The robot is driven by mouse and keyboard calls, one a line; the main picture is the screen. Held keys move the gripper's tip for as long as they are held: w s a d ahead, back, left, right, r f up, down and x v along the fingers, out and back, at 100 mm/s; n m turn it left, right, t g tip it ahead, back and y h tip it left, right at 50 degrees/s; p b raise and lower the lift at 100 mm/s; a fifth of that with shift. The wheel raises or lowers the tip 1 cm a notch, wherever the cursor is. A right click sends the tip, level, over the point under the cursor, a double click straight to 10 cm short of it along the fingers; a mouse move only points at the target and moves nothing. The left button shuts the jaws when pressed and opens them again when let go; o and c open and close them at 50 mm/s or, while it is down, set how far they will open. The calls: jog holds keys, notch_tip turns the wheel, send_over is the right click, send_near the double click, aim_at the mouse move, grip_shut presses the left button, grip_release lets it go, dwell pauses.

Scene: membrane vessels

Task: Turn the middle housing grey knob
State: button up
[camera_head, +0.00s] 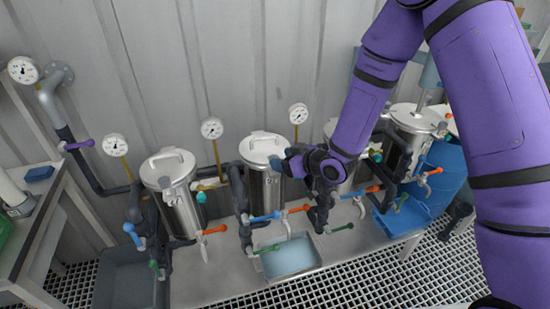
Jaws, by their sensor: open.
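Several steel filter housings with lidded tops stand in a row. The middle housing (262,145) is partly covered on its right by my purple arm. A small grey-blue knob-like part (276,162) shows at its right side, just left of my wrist; I cannot tell for certain that it is the grey knob. My gripper (288,166) is at the end of the purple arm, at the right side of this housing and close to that part. Its fingers are small and hard to make out, and contact cannot be told. It is open.
The left housing (168,172) has a teal knob (200,197). Dark pipes with orange, blue and green valve handles crowd the front. Pressure gauges (212,128) rise behind.

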aim_at(274, 157)
jog(key=shift+x, duration=2)
